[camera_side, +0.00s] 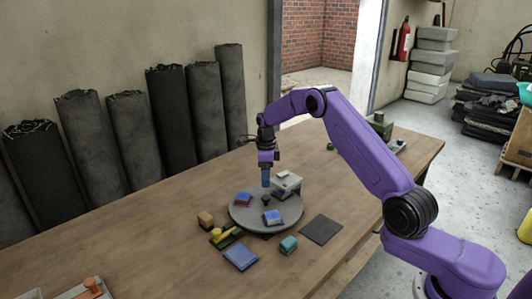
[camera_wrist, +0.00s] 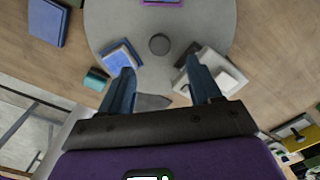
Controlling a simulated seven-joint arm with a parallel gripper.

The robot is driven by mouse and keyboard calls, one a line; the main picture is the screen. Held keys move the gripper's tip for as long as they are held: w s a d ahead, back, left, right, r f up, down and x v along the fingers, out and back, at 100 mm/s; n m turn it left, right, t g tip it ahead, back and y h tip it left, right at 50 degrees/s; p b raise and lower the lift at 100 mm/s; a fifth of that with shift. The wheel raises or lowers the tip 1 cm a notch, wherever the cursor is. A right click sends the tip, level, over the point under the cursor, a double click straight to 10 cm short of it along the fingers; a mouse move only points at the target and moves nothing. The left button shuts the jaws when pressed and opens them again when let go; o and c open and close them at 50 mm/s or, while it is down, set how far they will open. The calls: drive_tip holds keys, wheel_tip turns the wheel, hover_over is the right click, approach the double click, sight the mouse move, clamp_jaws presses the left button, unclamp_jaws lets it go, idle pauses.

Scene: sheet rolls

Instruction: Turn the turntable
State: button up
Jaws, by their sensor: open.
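The turntable (camera_side: 247,218) is a round grey disc on the wooden table, with a dark knob (camera_wrist: 159,44) at its centre. A blue block (camera_side: 273,217) and a reddish-blue block (camera_side: 243,198) sit on it. A pale grey box (camera_side: 288,183) stands at its far right edge; the box also shows in the wrist view (camera_wrist: 228,80). My gripper (camera_side: 266,184) points down above the far part of the disc. In the wrist view, its two blue fingers (camera_wrist: 159,88) are apart with nothing held between them. I cannot tell whether a finger touches the box.
Around the disc lie a dark square mat (camera_side: 321,230), a teal block (camera_side: 288,244), a blue book-like block (camera_side: 240,257), a yellow-green item (camera_side: 227,236) and a brown cube (camera_side: 206,219). Dark sheet rolls (camera_side: 171,118) lean on the wall behind. The table's left part is mostly clear.

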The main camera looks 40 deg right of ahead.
wheel_tip(320, 180, up, 10)
drive_tip(key=shift+f, duration=0.25)
drive_tip(key=s+a+r+n, duration=0.3)
drive_tip(key=s+a+n, duration=0.6)
drive_tip(key=a+n, duration=0.1)
drive_tip(key=s+a+r+n, duration=0.4)
drive_tip(key=s+a+n, duration=0.4)
drive_tip(key=a+n, duration=0.2)
drive_tip(key=s+d+f+n, duration=0.1)
drive_tip(key=s+d+n, duration=0.1)
drive_tip(key=s+n, duration=0.8)
drive_tip(key=s+d+f+n, duration=0.1)
drive_tip(key=s+d+n, duration=0.1)
drive_tip(key=s+n, duration=0.8)
drive_tip(key=s, duration=0.8)
drive_tip(key=shift+s+d+f, duration=0.35)
drive_tip(key=shift+f, duration=0.05)
